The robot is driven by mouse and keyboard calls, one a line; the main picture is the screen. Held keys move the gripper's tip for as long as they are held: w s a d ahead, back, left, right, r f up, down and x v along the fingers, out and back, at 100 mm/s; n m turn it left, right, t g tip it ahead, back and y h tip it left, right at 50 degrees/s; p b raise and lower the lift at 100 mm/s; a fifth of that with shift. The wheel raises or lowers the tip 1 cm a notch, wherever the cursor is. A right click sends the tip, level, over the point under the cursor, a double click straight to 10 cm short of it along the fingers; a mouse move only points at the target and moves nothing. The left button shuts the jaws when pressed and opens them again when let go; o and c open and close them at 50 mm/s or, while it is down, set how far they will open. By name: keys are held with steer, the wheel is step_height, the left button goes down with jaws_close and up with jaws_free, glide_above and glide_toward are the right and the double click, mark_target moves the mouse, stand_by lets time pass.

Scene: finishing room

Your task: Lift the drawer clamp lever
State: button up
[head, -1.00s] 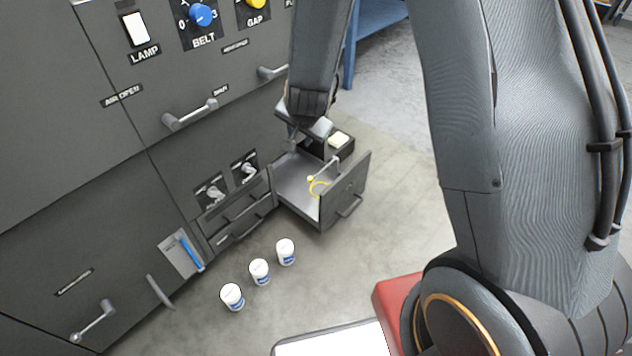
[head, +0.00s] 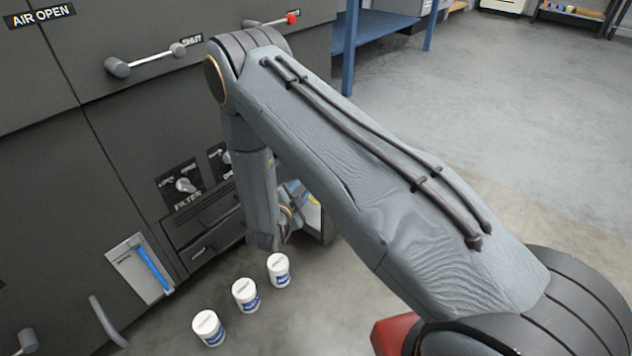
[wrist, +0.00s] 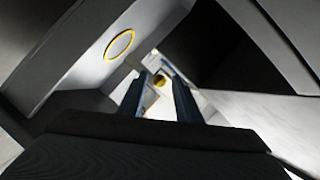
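The open drawer (head: 312,222) is mostly hidden behind my arm in the head view. In the wrist view my gripper (wrist: 160,79) points into the drawer, its two blue fingers apart. A small round yellow knob (wrist: 159,82), seemingly the end of the clamp lever, shows between the fingers, with gaps on both sides. I cannot tell how deep it lies between them. The lever's rod is not clear. A yellow ring (wrist: 119,45) lies on the pale surface to the upper left.
Three white tubs (head: 245,296) stand on the floor before the dark cabinet. A blue lever (head: 152,268) on a pale plate and closed drawers (head: 208,228) are left of my arm. Dark walls flank my gripper in the wrist view. Open floor (head: 500,110) lies right.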

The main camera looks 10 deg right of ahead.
steer(key=w+d+f+h+b, duration=0.1)
steer(key=w+d+b, duration=0.3)
steer(key=w+d, duration=0.3)
steer(key=shift+w+f+m, duration=0.15)
steer(key=shift+w+m, duration=0.25)
jaws_close()
